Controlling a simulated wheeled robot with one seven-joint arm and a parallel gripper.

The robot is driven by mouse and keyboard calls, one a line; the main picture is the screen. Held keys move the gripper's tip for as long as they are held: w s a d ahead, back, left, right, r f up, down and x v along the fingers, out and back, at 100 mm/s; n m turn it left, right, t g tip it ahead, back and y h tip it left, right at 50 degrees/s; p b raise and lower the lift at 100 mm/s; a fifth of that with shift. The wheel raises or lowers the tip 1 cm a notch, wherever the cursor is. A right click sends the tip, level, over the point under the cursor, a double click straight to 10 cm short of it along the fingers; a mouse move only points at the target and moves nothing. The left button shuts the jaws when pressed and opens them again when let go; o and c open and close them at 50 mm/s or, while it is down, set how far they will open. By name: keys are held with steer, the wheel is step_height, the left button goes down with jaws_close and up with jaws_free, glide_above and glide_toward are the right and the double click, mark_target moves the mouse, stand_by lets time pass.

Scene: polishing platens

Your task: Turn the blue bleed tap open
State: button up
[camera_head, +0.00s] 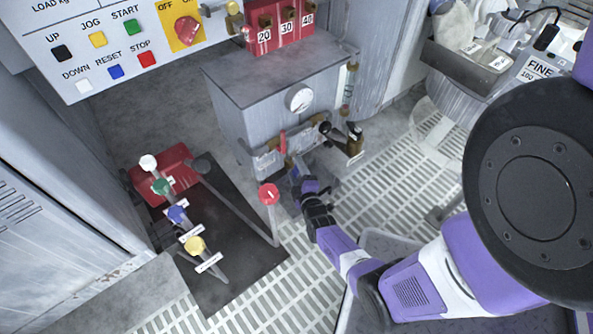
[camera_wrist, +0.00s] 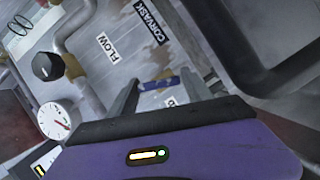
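In the wrist view, the blue bleed tap (camera_wrist: 161,84) is a short blue handle by a brass-coloured fitting on a grey panel. My gripper (camera_wrist: 160,77) is open, with one grey finger to the left of the tap and one to the right. The tap shows between the fingertips; I cannot tell whether either touches it. In the head view, my gripper (camera_head: 298,174) is low at the front of the grey tank cabinet (camera_head: 255,115), and I cannot make out the tap there.
Near the gripper are a red lever (camera_head: 283,142) and a black knob (camera_wrist: 46,66). A round gauge (camera_head: 299,99) is on the cabinet. To the left, levers with coloured knobs, one blue (camera_head: 177,214), stand on a dark plate (camera_head: 235,235). Grated floor (camera_head: 390,185) lies to the right.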

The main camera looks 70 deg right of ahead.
steer(key=shift+o, duration=0.8)
steer(key=p+v, duration=0.3)
steer(key=v, duration=0.5)
